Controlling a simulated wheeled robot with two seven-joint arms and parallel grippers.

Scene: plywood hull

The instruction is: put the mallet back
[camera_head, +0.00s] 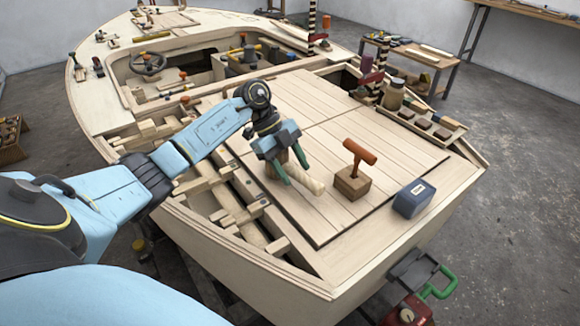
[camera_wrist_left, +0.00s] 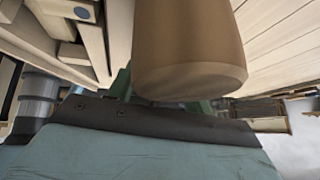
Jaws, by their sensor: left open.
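In the left wrist view a thick brown wooden cylinder (camera_wrist_left: 190,50), which looks like part of the mallet, hangs close in front of the camera and hides most of the fingers. I cannot tell whether the fingers touch it. My right gripper is not in view.
A wooden block (camera_head: 351,183) with a red-brown T-shaped handle (camera_head: 359,151) stands right of the gripper. A dark blue box (camera_head: 413,198) sits near the deck's edge. A tray of dark blocks (camera_head: 423,123) and a jar (camera_head: 393,94) stand behind. Open ribs (camera_head: 225,195) lie left.

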